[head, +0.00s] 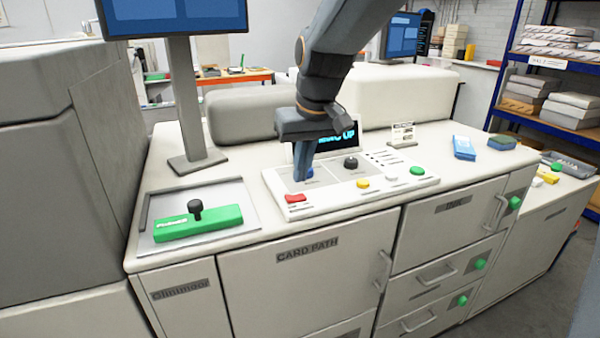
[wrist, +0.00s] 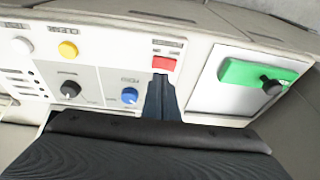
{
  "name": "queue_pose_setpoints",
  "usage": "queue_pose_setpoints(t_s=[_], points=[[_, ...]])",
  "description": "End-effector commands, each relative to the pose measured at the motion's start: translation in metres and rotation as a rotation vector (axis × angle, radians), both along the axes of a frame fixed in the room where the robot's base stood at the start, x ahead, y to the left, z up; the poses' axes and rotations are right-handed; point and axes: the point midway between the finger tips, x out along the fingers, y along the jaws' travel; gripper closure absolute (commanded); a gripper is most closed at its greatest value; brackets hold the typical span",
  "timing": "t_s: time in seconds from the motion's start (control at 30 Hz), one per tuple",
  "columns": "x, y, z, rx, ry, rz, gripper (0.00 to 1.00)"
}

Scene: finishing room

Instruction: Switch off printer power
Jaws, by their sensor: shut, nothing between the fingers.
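The printer's control panel (head: 335,190) lies on top of the white cabinet. It carries a red switch (head: 295,198) at its front left corner, a blue knob, a black knob (head: 350,162), and yellow, white and green buttons. The wrist view shows the red switch (wrist: 163,63) just beyond my fingertips, with the blue knob (wrist: 129,96) to their left. My gripper (head: 302,177) is shut and empty, pointing down over the panel's left part. It partly hides the blue knob and the display (head: 340,136), where "UP" is readable.
A green block with a black knob (head: 196,222) lies in a grey tray (head: 240,190) left of the panel. A monitor post (head: 188,100) rises behind the tray. A small sign (head: 402,133) and blue packs (head: 464,148) stand to the right.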

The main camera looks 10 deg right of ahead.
Motion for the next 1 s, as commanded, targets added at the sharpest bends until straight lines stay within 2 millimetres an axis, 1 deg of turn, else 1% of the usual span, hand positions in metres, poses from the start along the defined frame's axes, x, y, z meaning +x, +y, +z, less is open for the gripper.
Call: queue_pose_setpoints(t_s=[0.03, 0.3, 0.5, 0.7, 1.0], points=[[-0.001, -0.001, 0.012, 0.001, -0.004, -0.001, 1.00], [-0.015, -0.008, 0.063, 0.001, -0.005, 0.000, 1.00], [-0.023, -0.011, 0.089, 0.001, -0.002, -0.001, 1.00], [-0.026, -0.013, 0.098, 0.000, 0.000, -0.001, 1.00], [-0.026, -0.012, 0.098, 0.000, 0.000, 0.000, 1.00]])
